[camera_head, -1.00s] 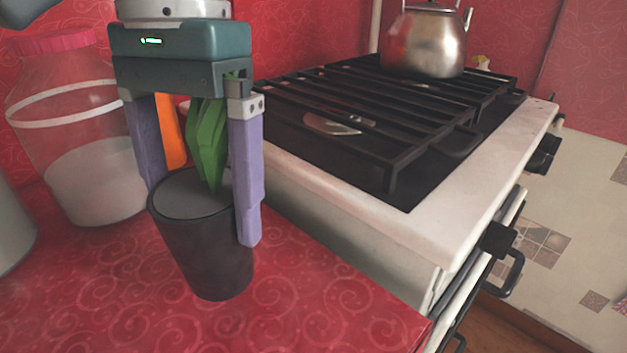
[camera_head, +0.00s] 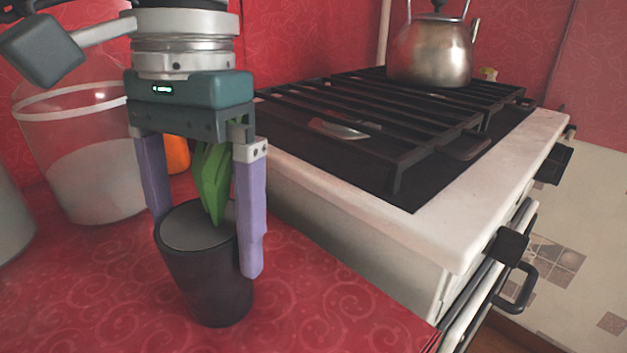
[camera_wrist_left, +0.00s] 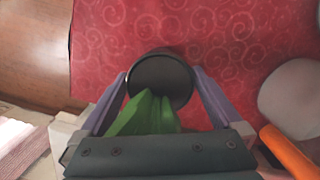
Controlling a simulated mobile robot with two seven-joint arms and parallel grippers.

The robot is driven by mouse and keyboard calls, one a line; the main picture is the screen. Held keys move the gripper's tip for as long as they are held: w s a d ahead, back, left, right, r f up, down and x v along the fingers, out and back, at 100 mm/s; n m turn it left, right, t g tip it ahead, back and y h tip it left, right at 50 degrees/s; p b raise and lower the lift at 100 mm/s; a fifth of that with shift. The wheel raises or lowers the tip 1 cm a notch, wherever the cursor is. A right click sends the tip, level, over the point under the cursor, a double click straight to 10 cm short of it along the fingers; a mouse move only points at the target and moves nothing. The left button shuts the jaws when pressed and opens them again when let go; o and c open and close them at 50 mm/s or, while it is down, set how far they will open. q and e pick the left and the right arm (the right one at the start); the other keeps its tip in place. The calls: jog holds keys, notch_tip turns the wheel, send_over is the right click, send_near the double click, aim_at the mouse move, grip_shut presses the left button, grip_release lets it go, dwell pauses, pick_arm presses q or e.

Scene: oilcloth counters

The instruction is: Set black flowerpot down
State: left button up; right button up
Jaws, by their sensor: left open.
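The black flowerpot (camera_head: 205,285) is upright over the red counter, with a grey top surface and green leaves (camera_head: 212,180) rising from it. Its base looks to be at the cloth, but I cannot tell for certain that it touches. My left gripper (camera_head: 207,245) points down from above with its purple fingers on either side of the pot. It is open; the leaves sit between the fingers. In the left wrist view the pot's dark rim (camera_wrist_left: 160,68) lies between the fingertips. My right gripper is not in view.
A large clear jar (camera_head: 95,180) with white contents stands behind left, with an orange object (camera_head: 177,155) beside the gripper. A white stove (camera_head: 480,205) with black grates and a metal kettle (camera_head: 432,50) is at right. The cloth in front of the pot (camera_head: 320,300) is clear.

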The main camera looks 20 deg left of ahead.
pick_arm(q)
notch_tip(320, 180, up, 12)
jog(key=w+p, duration=0.1)
jog(key=p, duration=0.1)
jog(key=shift+w, duration=0.25)
jog(key=shift+d, duration=0.1)
